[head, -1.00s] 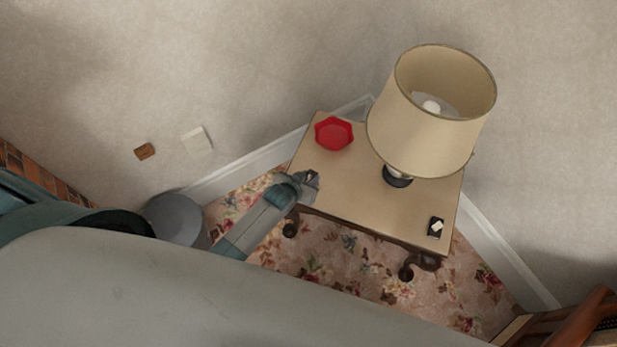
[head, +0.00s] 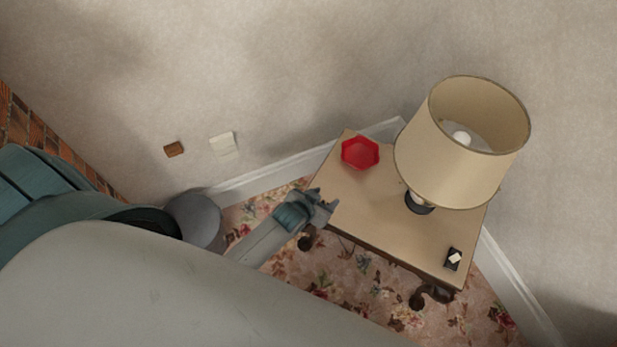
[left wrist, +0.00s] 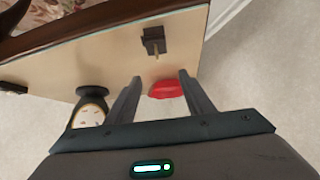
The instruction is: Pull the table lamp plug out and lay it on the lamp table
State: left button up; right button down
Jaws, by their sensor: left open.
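The lamp table (head: 370,215) stands in the corner with the table lamp (head: 465,140) on it; lamp parts also show in the left wrist view (left wrist: 92,92). My left gripper (head: 328,203) is open over the table's left front edge. In the left wrist view, the dark plug (left wrist: 153,41) with a brass prong appears to lie on the tabletop near the dark front edge. It is outside the two spread fingers (left wrist: 158,88) and seems apart from them. In the head view the plug is not clear beside the gripper. My right gripper is out of view.
A red hexagonal dish (head: 360,153) sits at the table's back left. A small black and white item (head: 453,259) lies at the front right. A white plate (head: 223,143) and a brown plate (head: 174,149) are on the wall. The tabletop's middle is clear.

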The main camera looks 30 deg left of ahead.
pick_arm(q)
jog(key=v, duration=1.2)
jog(key=shift+f, duration=0.15)
dwell(0.7)
jog(key=s+f+g, duration=0.1)
jog(key=s+f, duration=0.6)
jog(key=f, duration=0.3)
jog(key=s+f+g, duration=0.1)
jog(key=s+f, duration=0.6)
jog(key=f, duration=0.4)
jog(key=s+f+m+g, duration=0.1)
jog(key=s+f+g, duration=0.1)
jog(key=s+f, duration=0.5)
notch_tip(320, 180, down, 4)
jog(key=shift+s+f, duration=0.2)
jog(key=shift+s, duration=0.15)
